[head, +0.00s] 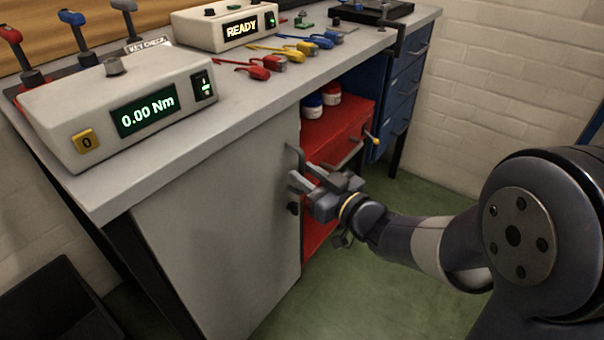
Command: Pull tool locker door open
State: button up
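The tool locker door looks to be the plain grey panel (225,225) under the workbench. A dark upright handle (294,157) is at its right edge, with a small dark fitting (293,208) below it. My gripper (301,181) is at that edge, its fingers by the lower part of the handle. The fingers partly cover the handle, and I cannot tell whether they are closed on it. Just right of the door edge a red cabinet (345,130) shows. I cannot tell how far the door stands from its frame.
The workbench top (205,150) carries a torque display (125,105) reading 0.00 Nm, a READY box (225,28) and coloured tools. Blue drawers (403,90) are behind. Green floor (380,290) is open in front.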

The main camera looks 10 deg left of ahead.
jog(key=shift+x, duration=1)
grip_shut()
